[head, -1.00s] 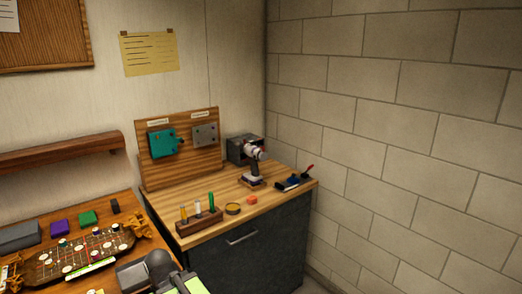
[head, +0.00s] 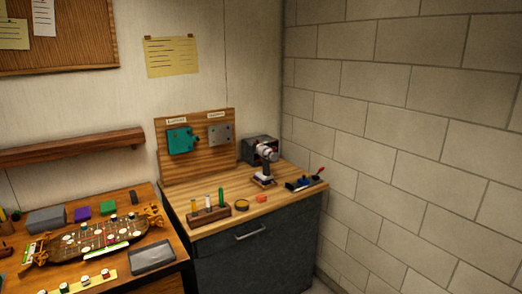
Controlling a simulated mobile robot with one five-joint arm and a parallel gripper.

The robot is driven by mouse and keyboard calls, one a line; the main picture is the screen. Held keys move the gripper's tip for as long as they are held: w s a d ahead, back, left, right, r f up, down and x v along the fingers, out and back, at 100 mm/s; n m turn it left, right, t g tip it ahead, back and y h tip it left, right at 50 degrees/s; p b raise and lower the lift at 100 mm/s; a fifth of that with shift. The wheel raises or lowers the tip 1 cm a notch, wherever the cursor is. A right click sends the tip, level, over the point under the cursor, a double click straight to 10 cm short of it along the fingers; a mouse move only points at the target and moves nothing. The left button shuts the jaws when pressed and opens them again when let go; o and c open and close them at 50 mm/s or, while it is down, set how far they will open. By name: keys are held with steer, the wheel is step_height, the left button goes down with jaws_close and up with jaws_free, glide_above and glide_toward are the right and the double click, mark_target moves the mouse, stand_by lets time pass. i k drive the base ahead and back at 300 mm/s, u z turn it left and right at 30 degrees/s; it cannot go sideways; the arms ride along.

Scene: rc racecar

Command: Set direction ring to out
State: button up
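A power-driver-like tool (head: 264,160) with a pale and dark body and red marks stands upright on the wooden-topped counter (head: 284,195), near the wall corner. Its lower end sits on a small pale and dark base. A direction ring cannot be made out on it at this size, nor can its setting. My gripper is not in view.
A dark box (head: 252,146) stands behind the tool. A blue-black item (head: 300,184), an orange piece (head: 262,198), a round tin (head: 241,205) and a tube rack (head: 210,217) share the counter. A cluttered desk (head: 170,285) adjoins at left.

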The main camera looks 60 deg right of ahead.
mark_target(274, 156)
steer(key=u, duration=0.15)
steer(key=k, duration=1.25)
steer(key=z, duration=1.05)
steer(key=i, duration=1)
steer(key=u, duration=0.05)
